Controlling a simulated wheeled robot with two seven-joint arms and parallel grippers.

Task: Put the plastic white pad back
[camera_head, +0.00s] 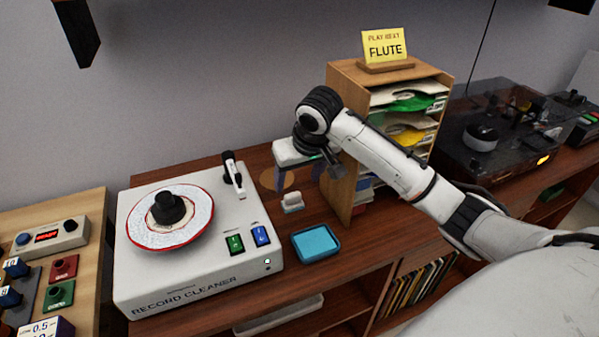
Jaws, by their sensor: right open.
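The small white pad (292,202) sits on the wooden counter, between the record cleaner and the record rack. A shallow blue tray (316,243) lies in front of it and looks empty. My right gripper (298,177) points down just above and behind the pad in the picture. It is open with nothing between its fingers, and I cannot tell its exact height. Its fingers partly cover a round tan mark (276,181) on the counter. My left gripper is not in view.
The white record cleaner (190,273) holds a record (145,228) at left. The wooden rack (343,138) of records stands close on the right of my gripper, with a yellow "FLUTE" sign (385,46) on top. A turntable (480,135) stands at far right.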

